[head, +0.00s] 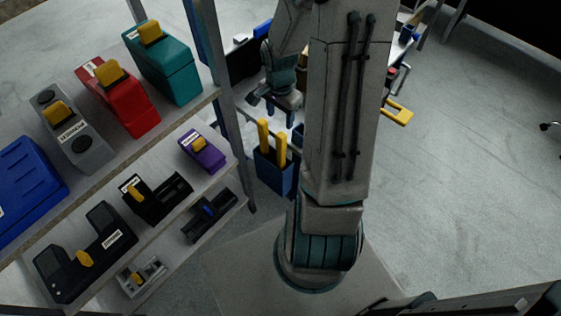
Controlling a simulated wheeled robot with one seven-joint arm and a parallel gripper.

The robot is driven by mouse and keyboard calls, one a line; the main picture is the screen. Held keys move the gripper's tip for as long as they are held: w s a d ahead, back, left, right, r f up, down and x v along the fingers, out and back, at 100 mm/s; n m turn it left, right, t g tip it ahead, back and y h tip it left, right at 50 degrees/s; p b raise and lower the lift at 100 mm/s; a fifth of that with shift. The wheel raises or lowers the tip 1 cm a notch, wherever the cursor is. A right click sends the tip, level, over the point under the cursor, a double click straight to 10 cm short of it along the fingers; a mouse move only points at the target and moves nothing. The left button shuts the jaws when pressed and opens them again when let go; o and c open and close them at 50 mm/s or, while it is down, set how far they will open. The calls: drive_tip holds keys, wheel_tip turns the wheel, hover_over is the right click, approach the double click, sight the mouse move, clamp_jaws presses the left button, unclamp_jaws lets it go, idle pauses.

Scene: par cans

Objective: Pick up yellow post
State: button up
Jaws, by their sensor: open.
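Two yellow posts stand upright in a blue bin (275,178) on the floor, just right of the shelf rack. The left post (263,134) and the right post (281,150) stick up above the bin's rim. My gripper (274,106) is open and hangs with its fingers downward, appearing just above the posts in the picture. It looks empty. The height gap between fingers and posts is hard to judge. My arm hides what is directly right of the bin.
A shelf rack (221,110) at left holds a red case (122,100), a teal case (167,66) and several other cases with yellow handles. Its metal upright is close to the bin. A yellow handle (397,112) juts out right of my arm.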

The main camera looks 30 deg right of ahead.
sight(281, 142)
drive_tip(key=f+b, duration=0.1)
drive_tip(key=f, duration=0.6)
drive_tip(key=f+b, duration=0.1)
drive_tip(key=f, duration=0.5)
drive_tip(key=shift+d+f, duration=0.2)
drive_tip(key=shift+f, duration=0.2)
drive_tip(key=c, duration=1)
